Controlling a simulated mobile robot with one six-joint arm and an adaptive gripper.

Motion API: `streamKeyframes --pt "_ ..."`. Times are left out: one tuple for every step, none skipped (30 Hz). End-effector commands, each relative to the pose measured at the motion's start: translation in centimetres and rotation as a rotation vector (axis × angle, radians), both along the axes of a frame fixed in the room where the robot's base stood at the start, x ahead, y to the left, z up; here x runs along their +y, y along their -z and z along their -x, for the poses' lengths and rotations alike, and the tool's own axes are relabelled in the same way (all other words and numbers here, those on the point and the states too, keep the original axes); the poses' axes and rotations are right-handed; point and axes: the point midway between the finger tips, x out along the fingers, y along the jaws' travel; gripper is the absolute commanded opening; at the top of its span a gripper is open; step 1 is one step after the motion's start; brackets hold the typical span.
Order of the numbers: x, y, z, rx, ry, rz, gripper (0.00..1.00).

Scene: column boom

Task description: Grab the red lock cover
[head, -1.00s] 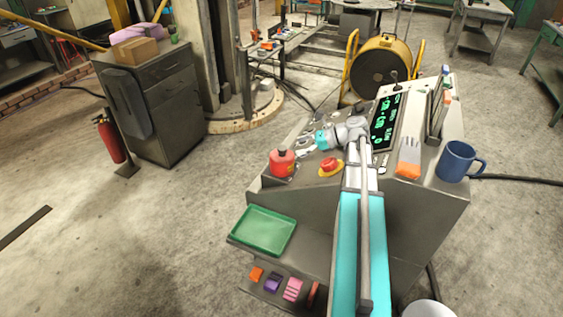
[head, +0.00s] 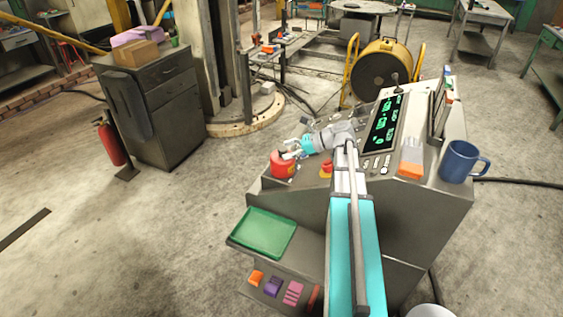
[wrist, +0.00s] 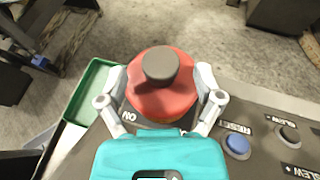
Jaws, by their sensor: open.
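The red lock cover (head: 281,167) sits on the left end of the sloped console top, its upper part partly hidden by my gripper in the head view. In the wrist view the red lock cover (wrist: 162,102) is a round red body with a dark grey knob on top. My gripper (wrist: 161,80) is open, with one pale finger on each side of the cover. I cannot tell whether the fingers touch it. In the head view my gripper (head: 287,155) is right at the top of the cover.
A red button (head: 326,168) is just right of the cover. A blue button (wrist: 237,146) shows in the wrist view. A green tray (head: 264,234) lies on the lower shelf.

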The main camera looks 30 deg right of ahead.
Motion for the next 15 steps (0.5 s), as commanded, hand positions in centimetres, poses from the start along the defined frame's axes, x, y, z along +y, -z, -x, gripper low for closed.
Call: streamKeyframes --pt "0.5 0.5 -0.3 0.0 -0.001 0.0 0.84" --pt "0.7 0.6 -0.5 -0.001 0.0 0.0 0.84" --pt "1.0 0.7 -0.6 -0.001 0.0 0.0 0.84" --pt "1.2 0.7 -0.7 0.0 0.0 0.0 0.84" --pt "1.3 0.8 -0.8 0.0 0.0 0.0 0.84" --pt "1.5 0.8 -0.9 0.0 0.0 0.0 0.84" --pt "1.5 0.8 -1.0 0.001 0.0 0.0 0.84" --pt "1.6 0.8 -1.0 0.0 0.001 0.0 0.84" --pt "1.6 0.8 -1.0 0.0 0.001 0.0 0.84" --pt "1.6 0.8 -1.0 0.0 0.001 0.0 0.84" --pt "1.6 0.8 -1.0 0.0 0.001 0.0 0.84" --pt "1.6 0.8 -1.0 0.0 0.001 0.0 0.84" --pt "1.6 0.8 -1.0 0.0 0.001 0.0 0.84" --pt "1.6 0.8 -1.0 0.0 0.001 0.0 0.84" --pt "1.6 0.8 -1.0 0.0 0.001 0.0 0.84"
